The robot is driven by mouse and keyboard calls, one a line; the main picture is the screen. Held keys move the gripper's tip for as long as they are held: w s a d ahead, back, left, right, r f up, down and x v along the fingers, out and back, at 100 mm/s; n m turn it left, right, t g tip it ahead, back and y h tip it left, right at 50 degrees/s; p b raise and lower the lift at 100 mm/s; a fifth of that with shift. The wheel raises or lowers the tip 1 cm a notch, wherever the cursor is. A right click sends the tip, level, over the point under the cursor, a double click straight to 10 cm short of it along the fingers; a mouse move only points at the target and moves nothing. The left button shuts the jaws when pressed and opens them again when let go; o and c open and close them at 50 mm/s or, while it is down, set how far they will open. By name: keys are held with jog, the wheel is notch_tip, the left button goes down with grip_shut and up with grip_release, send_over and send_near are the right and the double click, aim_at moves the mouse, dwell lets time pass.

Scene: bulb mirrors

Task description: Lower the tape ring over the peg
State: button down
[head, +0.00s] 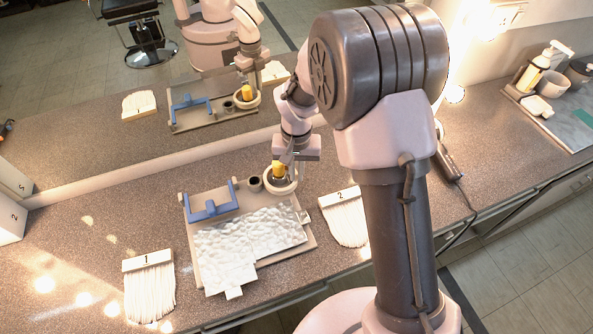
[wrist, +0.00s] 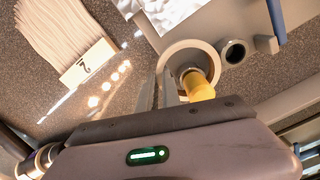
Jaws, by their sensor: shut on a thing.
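The tape ring (wrist: 172,58) is a thick pale ring. It also shows in the head view (head: 291,187), at the back right corner of the tray. The yellow peg (wrist: 201,88) stands up through the ring's opening, also seen in the head view (head: 277,170). The ring looks around the peg, with dark space between them. My gripper (wrist: 164,80) is shut on the ring's wall, at the side of the peg; its fingers come down behind the peg in the head view (head: 287,158). I cannot tell whether the ring's underside touches the tray.
A small dark-mouthed cup (head: 255,184) stands just left of the ring. The tray (head: 310,236) also holds a blue bracket (head: 212,209) and crumpled foil (head: 245,245). White brushes marked 1 (head: 149,285) and 2 (head: 345,218) lie either side. A mirror (head: 75,150) stands behind.

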jog(key=shift+f+b, duration=0.5)
jog(key=shift+f, duration=0.2)
jog(key=c, duration=1.5)
grip_release()
notch_tip(320, 180, up, 18)
jog(key=p, duration=0.6)
jog(key=shift+f, duration=0.15)
